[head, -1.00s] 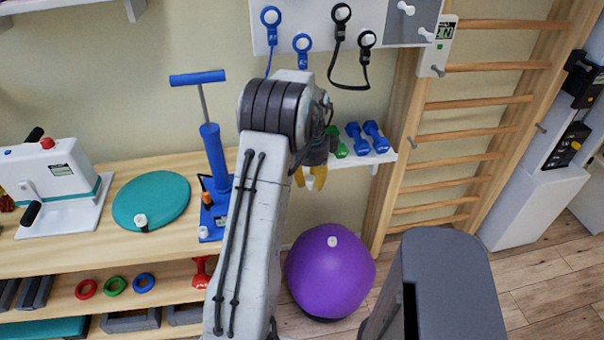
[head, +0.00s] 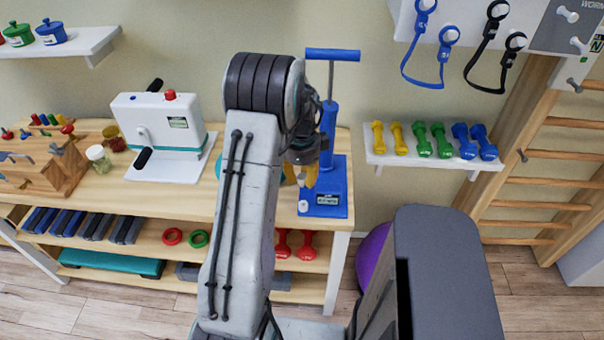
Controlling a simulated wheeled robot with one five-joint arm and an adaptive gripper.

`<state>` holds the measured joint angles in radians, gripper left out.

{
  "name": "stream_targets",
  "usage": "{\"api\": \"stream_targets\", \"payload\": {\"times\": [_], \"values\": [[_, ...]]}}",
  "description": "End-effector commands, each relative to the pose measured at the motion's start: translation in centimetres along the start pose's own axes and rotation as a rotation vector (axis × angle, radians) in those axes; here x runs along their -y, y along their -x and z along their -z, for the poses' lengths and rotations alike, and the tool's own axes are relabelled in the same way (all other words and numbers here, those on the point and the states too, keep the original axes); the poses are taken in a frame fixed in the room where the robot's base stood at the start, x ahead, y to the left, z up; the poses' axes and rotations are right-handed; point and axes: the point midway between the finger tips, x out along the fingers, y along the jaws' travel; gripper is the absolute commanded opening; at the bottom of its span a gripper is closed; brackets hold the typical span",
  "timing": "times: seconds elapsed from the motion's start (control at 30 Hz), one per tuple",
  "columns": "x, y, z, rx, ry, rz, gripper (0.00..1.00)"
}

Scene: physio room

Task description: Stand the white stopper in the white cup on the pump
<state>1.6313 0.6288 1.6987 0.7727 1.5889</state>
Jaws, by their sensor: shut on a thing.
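My gripper (head: 306,180) has yellow fingers and hangs in front of the blue pump (head: 327,130). It is shut on a small pale thing (head: 301,179), which seems to be the white stopper. The fingers hide most of it. The pump stands upright at the right end of the wooden bench, with a T-handle on top and a blue base. A small white cup (head: 303,206) sits at the front left corner of that base, just below the fingertips in the picture. The gap between them cannot be judged. The fingers hide part of the base.
A white device (head: 162,130) stands left on the bench (head: 110,197). A teal disc (head: 218,167) lies mostly hidden behind my arm. A small shelf (head: 400,160) with several dumbbells hangs right of the pump. A purple ball (head: 372,255) is on the floor.

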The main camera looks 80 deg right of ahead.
Motion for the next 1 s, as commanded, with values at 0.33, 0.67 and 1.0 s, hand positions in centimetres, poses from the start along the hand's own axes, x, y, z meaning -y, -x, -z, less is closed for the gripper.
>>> {"api": "stream_targets", "payload": {"times": [0.33,0.67,1.0], "values": [[0.3,-1.1,0.0,0.000,-0.008,-0.004,0.06],[0.2,-3.7,0.0,0.000,-0.008,-0.004,0.06],[0.1,-6.4,0.0,0.000,-0.008,-0.004,0.06]]}}
